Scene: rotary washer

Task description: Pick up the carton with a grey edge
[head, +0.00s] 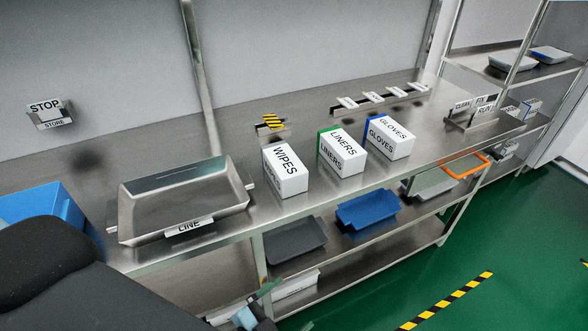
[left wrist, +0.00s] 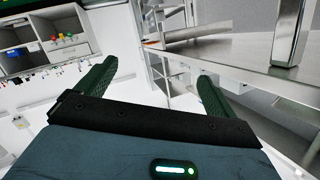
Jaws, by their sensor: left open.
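The WIPES carton (head: 286,170) is a white box standing upright on the steel bench, with a greyish left edge. To its right stand the LINERS carton (head: 342,152) with a green edge and the GLOVES carton (head: 390,136) with a blue edge. My left gripper (head: 266,290) is low in the head view, in front of the lower shelf and below the bench top, well apart from the cartons. In the left wrist view my left gripper (left wrist: 155,85) has its two green fingers spread with nothing between them. My right gripper is in neither view.
A steel tray marked LINE (head: 134,215) stands left of the cartons, with a blue bin (head: 45,205) beyond. The bench's front edge (head: 340,190) lies above my left gripper. Grey (head: 297,245) and blue (head: 367,212) trays sit on the lower shelf.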

